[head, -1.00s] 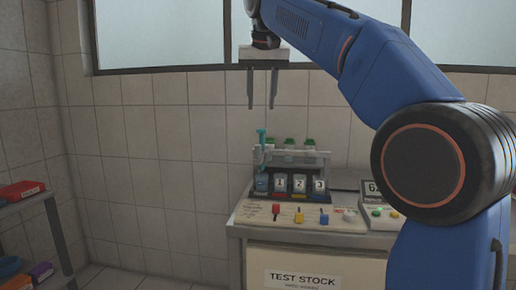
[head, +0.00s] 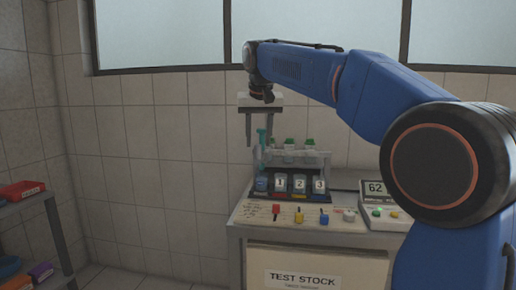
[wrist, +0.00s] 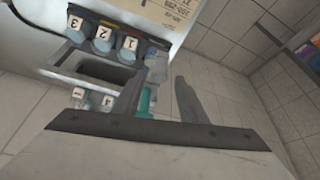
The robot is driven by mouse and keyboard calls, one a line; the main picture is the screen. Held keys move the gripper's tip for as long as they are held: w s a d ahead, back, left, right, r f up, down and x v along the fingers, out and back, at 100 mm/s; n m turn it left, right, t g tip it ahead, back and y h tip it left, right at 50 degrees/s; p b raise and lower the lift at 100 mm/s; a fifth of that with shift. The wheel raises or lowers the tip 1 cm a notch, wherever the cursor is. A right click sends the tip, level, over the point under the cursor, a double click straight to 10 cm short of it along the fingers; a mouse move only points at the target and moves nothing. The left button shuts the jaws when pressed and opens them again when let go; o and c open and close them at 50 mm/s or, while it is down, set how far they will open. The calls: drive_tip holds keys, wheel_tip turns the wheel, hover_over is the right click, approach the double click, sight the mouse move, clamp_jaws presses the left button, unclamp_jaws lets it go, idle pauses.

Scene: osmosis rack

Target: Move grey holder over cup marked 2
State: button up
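My gripper (head: 262,144) is open and points down above the left end of the rack (head: 325,162). Its two fingers are apart and hold nothing; they also show in the wrist view (wrist: 160,76). An upright teal piece (head: 262,140) stands at the rack's left end, between or just behind the fingers in the head view; it shows beside a finger in the wrist view (wrist: 146,98). Cup 2 (head: 299,188) stands between cup 1 (head: 280,188) and cup 3 (head: 319,188). An unmarked blue cup (head: 261,185) stands left of them.
Red, yellow and blue pieces (head: 299,217) lie along the bench front. A display reading 62 (head: 375,188) is at the right. A shelf (head: 40,200) stands far left.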

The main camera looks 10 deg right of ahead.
sight(258, 147)
drive_tip(key=shift+x, duration=1.9)
clamp_jaws()
